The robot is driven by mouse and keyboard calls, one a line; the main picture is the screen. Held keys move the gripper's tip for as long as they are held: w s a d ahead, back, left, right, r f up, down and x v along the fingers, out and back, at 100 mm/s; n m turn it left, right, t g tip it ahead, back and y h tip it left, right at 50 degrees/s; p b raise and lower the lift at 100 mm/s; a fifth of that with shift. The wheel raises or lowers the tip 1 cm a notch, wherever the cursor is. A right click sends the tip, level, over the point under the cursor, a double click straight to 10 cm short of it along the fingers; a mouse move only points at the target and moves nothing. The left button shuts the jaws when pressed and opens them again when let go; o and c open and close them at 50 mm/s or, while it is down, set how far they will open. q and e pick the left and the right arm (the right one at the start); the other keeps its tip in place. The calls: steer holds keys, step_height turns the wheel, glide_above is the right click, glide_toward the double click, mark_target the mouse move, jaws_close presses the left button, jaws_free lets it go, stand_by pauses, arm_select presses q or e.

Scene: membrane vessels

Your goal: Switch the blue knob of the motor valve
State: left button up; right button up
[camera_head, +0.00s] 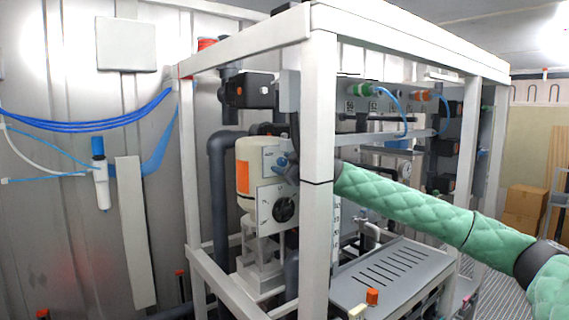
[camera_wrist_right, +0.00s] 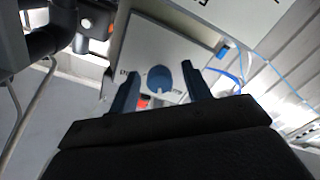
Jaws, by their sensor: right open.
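The motor valve (camera_head: 245,165) is a pale body with an orange patch, standing inside the white frame. The round blue knob (camera_wrist_right: 159,78) sits on its light panel (camera_wrist_right: 172,44). In the head view, the blue at the panel (camera_head: 270,155) is small, and I cannot clearly separate knob from fingertips. My right gripper (camera_wrist_right: 160,72) is open, with one blue-grey finger on each side of the knob in the wrist view. Gaps show between the knob and both fingers. In the head view the right gripper (camera_head: 288,168) is partly hidden by the white front post. My left gripper is out of view.
The white front post (camera_head: 319,120) stands close beside my right wrist. Below the knob is a panel with a black dial (camera_head: 284,208). A grey slotted tray (camera_head: 390,275) lies lower right. Dark pipes (camera_head: 220,190) run left of the valve.

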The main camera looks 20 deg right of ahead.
steer(key=shift+s+r, duration=0.1)
steer(key=c, duration=1)
steer(key=shift+n, duration=2)
steer(key=o, duration=1)
